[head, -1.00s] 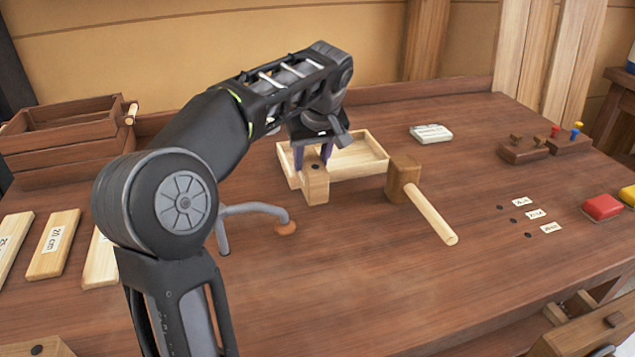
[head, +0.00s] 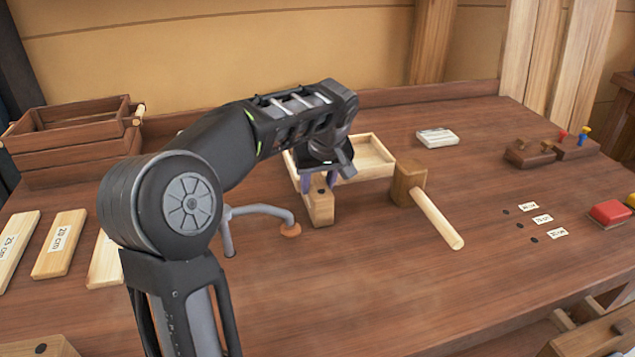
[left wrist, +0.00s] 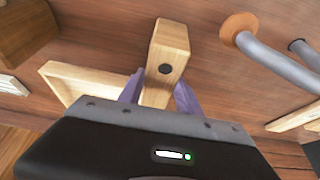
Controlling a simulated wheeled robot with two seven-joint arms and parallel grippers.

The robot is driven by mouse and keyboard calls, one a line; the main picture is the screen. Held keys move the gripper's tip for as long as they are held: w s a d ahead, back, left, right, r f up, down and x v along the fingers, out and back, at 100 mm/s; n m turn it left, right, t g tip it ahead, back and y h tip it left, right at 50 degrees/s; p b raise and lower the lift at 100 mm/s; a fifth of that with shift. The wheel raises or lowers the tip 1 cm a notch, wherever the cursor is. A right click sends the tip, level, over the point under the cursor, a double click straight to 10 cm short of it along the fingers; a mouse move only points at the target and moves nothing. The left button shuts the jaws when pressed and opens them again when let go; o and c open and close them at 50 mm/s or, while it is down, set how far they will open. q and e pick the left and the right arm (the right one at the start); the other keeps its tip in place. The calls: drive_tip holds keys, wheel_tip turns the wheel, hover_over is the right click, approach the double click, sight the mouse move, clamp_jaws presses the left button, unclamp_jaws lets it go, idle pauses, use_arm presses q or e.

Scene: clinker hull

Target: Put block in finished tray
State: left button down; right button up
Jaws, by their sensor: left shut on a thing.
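The block (head: 321,207) is pale wood with a dark round spot on its end face. It is in front of the light wooden tray (head: 374,160), near the middle of the bench. My left gripper (head: 319,180) is shut on the block, reaching it from above. The left wrist view also shows the block (left wrist: 172,45) between the purple fingers of the gripper (left wrist: 160,92), with the tray (left wrist: 75,78) beside it at left. My arm hides part of the tray. I cannot tell whether the block touches the bench. My right gripper is not in view.
A mallet (head: 410,185) lies right of the block. A bent grey metal holdfast (head: 260,210) stands to its left. Marked planks (head: 60,245) and a wooden crate (head: 70,140) are at left. A white box (head: 437,138) sits behind. The front middle of the bench is clear.

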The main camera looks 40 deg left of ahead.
use_arm(q)
drive_tip(key=shift+f, duration=0.2)
drive_tip(key=c, duration=0.8)
unclamp_jaws()
drive_tip(key=shift+c, duration=0.2)
drive_tip(key=shift+r, duration=0.15)
drive_tip(key=v, duration=1.2)
drive_tip(key=shift+p, duration=0.45)
drive_tip(key=shift+o, duration=0.5)
